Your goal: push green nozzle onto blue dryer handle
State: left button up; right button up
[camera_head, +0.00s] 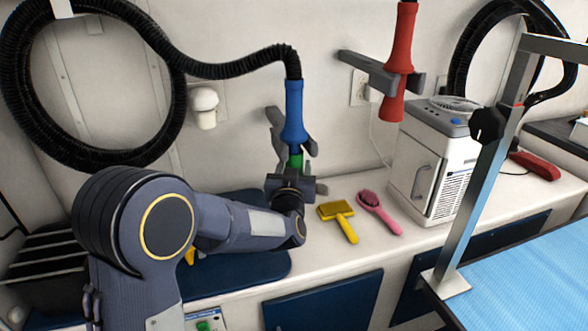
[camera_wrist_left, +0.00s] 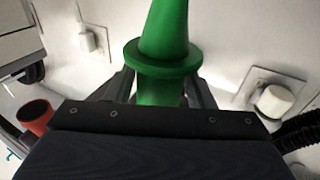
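The blue dryer handle (camera_head: 293,110) hangs upright from a black hose, beside a grey wall holder. The green nozzle (camera_head: 295,160) is directly below the handle's flared lower end. From this view I cannot tell whether they touch or a small gap remains. My left gripper (camera_head: 294,172) is shut on the nozzle from below and in front, hiding its lower part. In the left wrist view the nozzle (camera_wrist_left: 165,58) stands upright between the dark fingers, with its collar just above them and its top cut off. The blue handle does not show there. My right gripper is not in view.
A red dryer handle (camera_head: 400,50) hangs in a grey holder (camera_head: 365,64) to the right. A yellow brush (camera_head: 338,216) and pink brush (camera_head: 378,211) lie on the white counter (camera_head: 338,262). A white box unit (camera_head: 425,165) and a metal post (camera_head: 480,190) stand right.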

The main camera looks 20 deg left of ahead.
pick_arm(q)
jog(key=shift+o, duration=1.3)
jog(key=s+f+g+h, duration=0.2)
jog(key=s+f+g, duration=0.15)
jog(key=s, duration=0.95)
jog(key=s+f+g+h, duration=0.3)
jog(key=s+g, duration=0.2)
jog(key=s, duration=0.8)
jog(key=s+f+g+h, duration=0.2)
jog(key=s+f+g, duration=0.15)
jog(key=s, duration=0.95)
notch_tip(320, 180, up, 12)
jog(key=p, duration=1.2)
jog(key=shift+s+a+r+m+g, duration=0.2)
jog(key=shift+s+a+m+g, duration=0.1)
jog(key=shift+s+a+g, duration=0.1)
jog(key=shift+f, duration=0.1)
